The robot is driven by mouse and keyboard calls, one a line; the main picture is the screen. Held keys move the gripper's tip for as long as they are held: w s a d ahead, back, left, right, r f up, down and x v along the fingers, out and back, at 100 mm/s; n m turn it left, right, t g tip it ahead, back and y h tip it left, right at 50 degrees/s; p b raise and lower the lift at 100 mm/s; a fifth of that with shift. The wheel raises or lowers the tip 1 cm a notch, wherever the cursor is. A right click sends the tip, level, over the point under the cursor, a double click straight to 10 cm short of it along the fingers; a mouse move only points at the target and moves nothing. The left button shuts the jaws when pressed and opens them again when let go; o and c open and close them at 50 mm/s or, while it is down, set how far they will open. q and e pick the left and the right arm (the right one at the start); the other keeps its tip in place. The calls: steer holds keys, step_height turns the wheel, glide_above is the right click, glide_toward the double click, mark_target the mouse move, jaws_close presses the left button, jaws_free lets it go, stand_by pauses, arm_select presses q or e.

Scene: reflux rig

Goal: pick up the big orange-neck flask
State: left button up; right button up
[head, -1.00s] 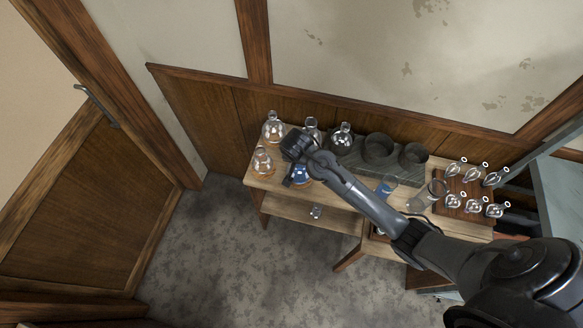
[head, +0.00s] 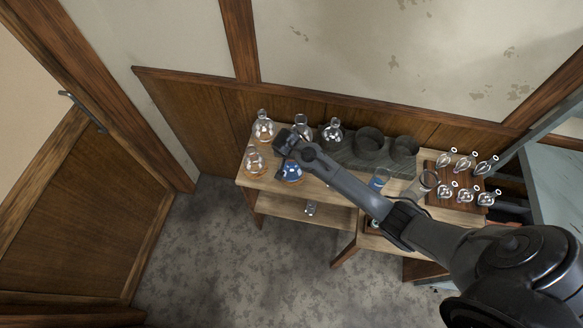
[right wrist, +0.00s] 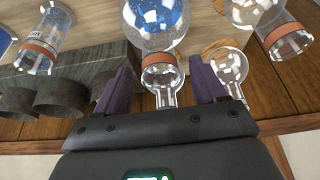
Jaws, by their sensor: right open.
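A large round clear flask with blue in its body and an orange-brown band on its neck (right wrist: 160,62) is at the top centre of the right wrist view. The blue flask (head: 292,172) in the head view, near the front left of the table, appears to be the same one. My right gripper (right wrist: 163,88) is open, with one dark finger on each side of the flask's neck; contact cannot be told. In the head view my right gripper (head: 281,160) partly covers the flask. My left gripper is not in view.
Clear flasks (head: 263,127) (head: 254,162) stand close by on the wooden table (head: 330,189). Another orange-banded flask (right wrist: 286,38) shows right in the wrist view. A grey block with dark round holders (head: 369,142) lies to the right. A rack (head: 434,198) holds several small flasks.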

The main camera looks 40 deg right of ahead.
steer(key=shift+x, duration=0.85)
steer(key=c, duration=1)
steer(key=shift+o, duration=0.2)
steer(key=shift+r, duration=0.2)
step_height(320, 180, up, 10)
steer(key=shift+f, duration=0.2)
steer(key=shift+r, duration=0.1)
stand_by(0.3)
